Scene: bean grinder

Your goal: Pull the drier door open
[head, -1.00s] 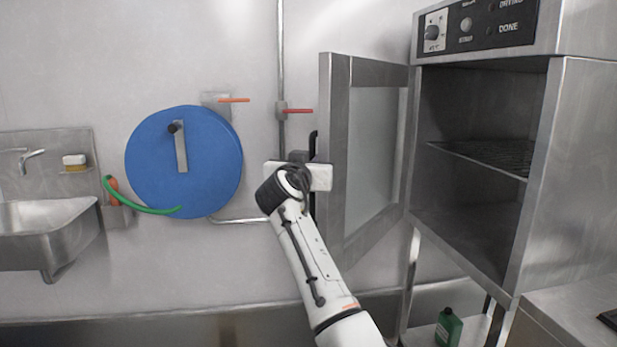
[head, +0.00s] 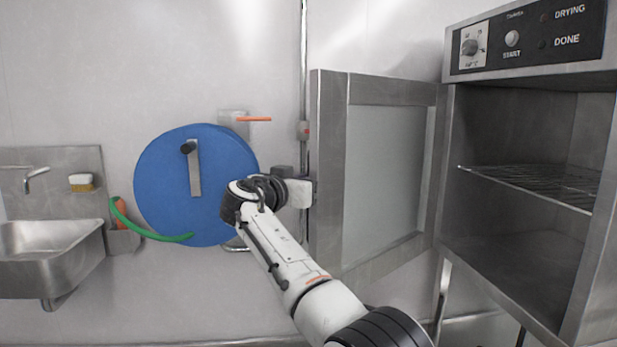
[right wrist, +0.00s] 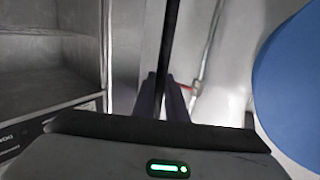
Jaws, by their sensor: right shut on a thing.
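The drier (head: 462,200) is a steel cabinet at the right of the head view, with its front open. Its door (head: 328,150), a steel frame around a pale pane, stands swung far out to the left. My right gripper (head: 306,190) is at the door's outer left edge, seen from behind in the head view. In the right wrist view, its dark fingers (right wrist: 164,95) are shut on the black bar handle (right wrist: 172,40). The handle is mostly hidden in the head view. My left gripper is not in view.
A wire rack (head: 535,185) sits inside the drier. A blue hose reel (head: 165,200) with a green hose hangs on the wall close left of my right gripper. A steel sink (head: 45,250) is at the far left. An orange-handled valve (head: 254,119) is above the reel.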

